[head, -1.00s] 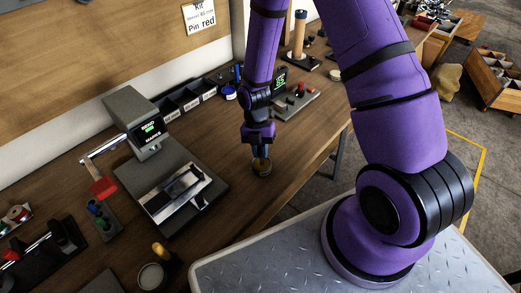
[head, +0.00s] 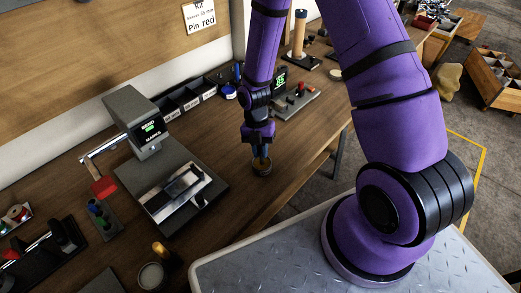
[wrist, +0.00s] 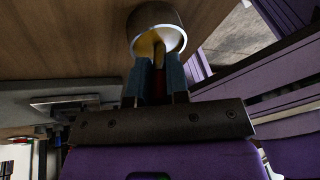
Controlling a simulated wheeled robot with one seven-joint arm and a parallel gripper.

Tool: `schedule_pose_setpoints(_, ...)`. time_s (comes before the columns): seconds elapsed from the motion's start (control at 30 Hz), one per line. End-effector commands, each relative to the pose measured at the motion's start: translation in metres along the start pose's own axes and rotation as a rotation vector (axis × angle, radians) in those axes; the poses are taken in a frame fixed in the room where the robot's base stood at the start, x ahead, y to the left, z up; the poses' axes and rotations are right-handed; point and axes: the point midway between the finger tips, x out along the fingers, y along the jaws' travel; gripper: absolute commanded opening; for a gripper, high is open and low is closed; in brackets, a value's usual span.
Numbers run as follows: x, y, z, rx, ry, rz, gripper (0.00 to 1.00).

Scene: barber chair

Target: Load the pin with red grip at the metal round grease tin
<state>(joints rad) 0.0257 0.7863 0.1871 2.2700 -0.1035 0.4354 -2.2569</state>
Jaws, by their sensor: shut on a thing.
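My gripper (head: 260,152) points down over the wooden bench, right of the grey press. In the wrist view its two fingers (wrist: 158,82) are shut on a narrow dark red piece, the grip of the pin (wrist: 159,84). The rest of the pin is mostly hidden by the fingers.
A grey press (head: 140,120) with a red-knobbed lever stands left, its metal fixture (head: 180,193) in front. A small stand (head: 102,219) holds blue and green-topped pins. Black bins (head: 185,100) line the wall. Another round container (head: 152,276) stands at the front edge.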

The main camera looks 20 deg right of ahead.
Motion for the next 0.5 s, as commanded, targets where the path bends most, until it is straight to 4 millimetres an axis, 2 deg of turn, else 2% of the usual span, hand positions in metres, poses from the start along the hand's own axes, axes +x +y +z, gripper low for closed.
schedule_pose_setpoints(0.5,-0.033,-0.006,-0.01,0.001,-0.001,0.002,0.0)
